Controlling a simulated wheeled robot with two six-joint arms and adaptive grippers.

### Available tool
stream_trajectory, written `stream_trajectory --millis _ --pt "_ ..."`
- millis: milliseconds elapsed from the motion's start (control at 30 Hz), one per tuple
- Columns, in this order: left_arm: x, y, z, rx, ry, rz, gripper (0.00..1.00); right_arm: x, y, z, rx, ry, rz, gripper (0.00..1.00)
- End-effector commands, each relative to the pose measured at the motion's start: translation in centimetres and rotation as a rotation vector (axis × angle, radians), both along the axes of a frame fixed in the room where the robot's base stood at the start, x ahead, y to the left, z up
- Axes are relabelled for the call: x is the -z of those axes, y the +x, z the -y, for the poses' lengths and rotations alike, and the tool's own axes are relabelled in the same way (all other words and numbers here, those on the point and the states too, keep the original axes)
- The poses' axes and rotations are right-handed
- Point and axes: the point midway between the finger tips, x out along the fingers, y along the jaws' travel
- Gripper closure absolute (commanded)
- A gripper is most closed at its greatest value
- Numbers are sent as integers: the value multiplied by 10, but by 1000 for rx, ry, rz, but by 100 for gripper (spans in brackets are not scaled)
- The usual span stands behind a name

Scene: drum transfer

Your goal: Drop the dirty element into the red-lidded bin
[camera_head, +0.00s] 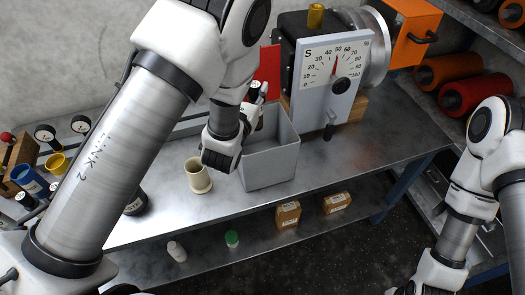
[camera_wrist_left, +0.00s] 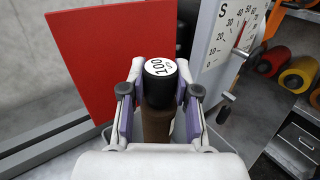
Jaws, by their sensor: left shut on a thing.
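The dirty element (camera_wrist_left: 157,125) is a brown cylinder with a black cap and a white label reading 100. My left gripper (camera_wrist_left: 160,92) is shut on it, with a finger on each side. In the head view my left gripper (camera_head: 258,95) is at the open top of the grey bin (camera_head: 268,165); the wrist partly hides the bin's left side and the element hardly shows. The bin's red lid (camera_head: 268,68) stands raised at the back; it also shows upright at left in the wrist view (camera_wrist_left: 105,65). My right arm shows at the right, its gripper out of view.
A cream cup-like cylinder (camera_head: 198,176) stands on the metal bench left of the bin. A dial machine (camera_head: 330,75) stands close behind and right. Gauges and small containers sit at the left. Small boxes (camera_head: 288,214) lie on the lower shelf. The bench right of the bin is clear.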

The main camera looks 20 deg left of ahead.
Motion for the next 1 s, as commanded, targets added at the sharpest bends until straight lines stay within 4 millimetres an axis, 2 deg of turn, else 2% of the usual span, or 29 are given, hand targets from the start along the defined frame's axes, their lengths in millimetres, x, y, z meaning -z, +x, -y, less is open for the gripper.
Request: stream_trajectory --millis 400,700,733,800,1000 --pt "52 0 0 -1 0 0 100 24 1 0 0 0 1 12" --pt "54 0 0 0 0 1 100 23 0 0 0 0 1 12" --pt "54 0 0 0 0 1 59 23 1 0 0 0 1 12" --pt "54 0 0 0 0 1 40 23 1 0 0 0 1 12" --pt "54 0 0 0 0 0 40 23 1 0 0 0 1 12"
